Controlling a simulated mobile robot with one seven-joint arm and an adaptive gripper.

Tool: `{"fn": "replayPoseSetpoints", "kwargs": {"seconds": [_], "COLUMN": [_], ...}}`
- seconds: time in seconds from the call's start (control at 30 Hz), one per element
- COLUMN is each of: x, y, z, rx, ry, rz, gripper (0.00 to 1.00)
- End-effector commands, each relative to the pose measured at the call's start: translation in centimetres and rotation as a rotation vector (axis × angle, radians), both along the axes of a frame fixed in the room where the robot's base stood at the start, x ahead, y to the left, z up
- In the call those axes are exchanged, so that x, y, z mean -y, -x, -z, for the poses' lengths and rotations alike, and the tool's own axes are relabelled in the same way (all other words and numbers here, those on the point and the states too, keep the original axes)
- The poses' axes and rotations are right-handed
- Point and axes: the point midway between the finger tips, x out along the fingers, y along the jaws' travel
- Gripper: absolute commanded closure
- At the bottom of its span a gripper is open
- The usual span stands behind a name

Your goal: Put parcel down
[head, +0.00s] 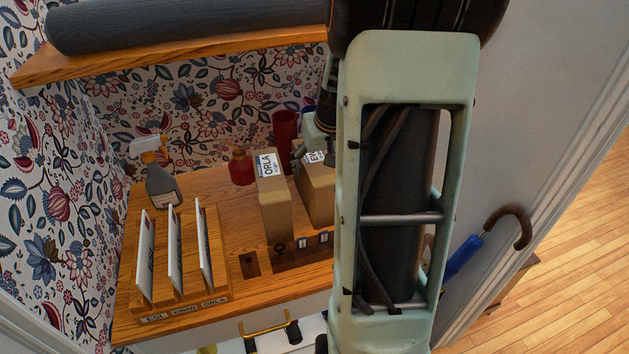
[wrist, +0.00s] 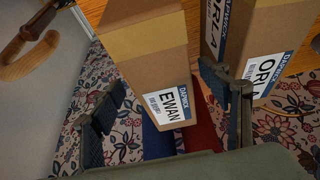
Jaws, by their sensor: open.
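The parcel labelled EWAN (head: 317,200) is a tan cardboard box standing upright on the wooden cabinet top (head: 222,190), partly hidden by my arm in the head view. In the wrist view the EWAN parcel (wrist: 150,55) lies between the fingers of my gripper (wrist: 163,95), which are spread open, with a gap on the left. The right finger is close to the parcel; I cannot tell if it touches. The parcel labelled ORLA (head: 274,205) stands just left of it in the head view. The ORLA parcel (wrist: 260,40) is beyond the right finger in the wrist view.
A letter rack (head: 182,308) with several envelopes, a spray bottle (head: 162,185), a red bottle (head: 242,167) and a red cylinder (head: 286,138) share the top. A shelf (head: 180,57) overhangs the back. An umbrella (head: 465,255) hangs at right. Bare wood shows left of ORLA.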

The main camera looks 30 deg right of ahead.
Motion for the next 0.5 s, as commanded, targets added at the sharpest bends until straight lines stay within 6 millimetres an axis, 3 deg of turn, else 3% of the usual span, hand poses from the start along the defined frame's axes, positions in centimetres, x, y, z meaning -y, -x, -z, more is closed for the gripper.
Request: {"fn": "replayPoseSetpoints", "kwargs": {"seconds": [0.3, 0.5], "x": [0.3, 0.4], "y": [-1.9, -2.1], "z": [3.4, 3.9], "rx": [-0.003, 0.000], "ry": [-0.002, -0.001], "rz": [0.001, 0.000], "gripper": [0.30, 0.30]}}
